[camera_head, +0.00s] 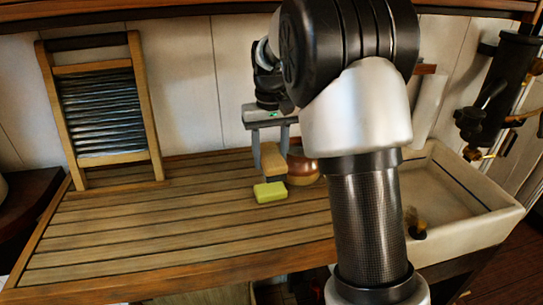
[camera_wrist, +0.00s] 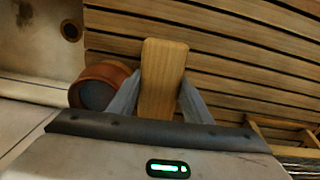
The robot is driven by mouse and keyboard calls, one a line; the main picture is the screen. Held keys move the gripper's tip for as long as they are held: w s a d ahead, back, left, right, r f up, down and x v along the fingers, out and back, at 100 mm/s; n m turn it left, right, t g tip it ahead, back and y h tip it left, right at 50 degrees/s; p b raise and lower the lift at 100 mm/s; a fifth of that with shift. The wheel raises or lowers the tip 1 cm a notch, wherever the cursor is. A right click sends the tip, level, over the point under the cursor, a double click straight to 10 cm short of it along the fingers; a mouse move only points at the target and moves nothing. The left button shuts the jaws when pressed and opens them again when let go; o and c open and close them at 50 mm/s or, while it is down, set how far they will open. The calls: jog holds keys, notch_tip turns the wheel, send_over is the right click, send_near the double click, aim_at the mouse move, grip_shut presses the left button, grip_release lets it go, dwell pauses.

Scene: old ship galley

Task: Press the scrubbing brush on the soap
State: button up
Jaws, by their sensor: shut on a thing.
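My gripper (camera_head: 271,157) points down over the slatted wooden board and is shut on the scrubbing brush (camera_head: 274,160). The brush has a pale wooden back, which lies between my two grey fingers in the wrist view (camera_wrist: 163,72). Its underside faces down. The soap (camera_head: 270,192), a yellow-green block, lies flat on the board just below the brush in the head view. The brush's lower edge is very close to the soap's top; I cannot tell whether they touch. In the wrist view the soap does not show, and the brush covers the boards beneath it.
A round copper-brown pot (camera_head: 303,170) stands close beside the brush, also near my finger in the wrist view (camera_wrist: 100,86). A washboard (camera_head: 100,110) leans on the wall at left. A stone sink (camera_head: 470,225) is at right. The board's left and front are clear.

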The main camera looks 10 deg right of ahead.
jog(key=shift+f+b, duration=2.55)
jog(key=shift+f, duration=0.45)
jog(key=shift+f, duration=0.6)
notch_tip(320, 180, up, 7)
jog(key=p, duration=0.6)
jog(key=shift+r, duration=0.1)
dwell(0.6)
jog(key=s+f, duration=0.3)
jog(key=s, duration=0.5)
jog(key=shift+s+f+m, duration=0.25)
jog(key=shift+m, duration=0.05)
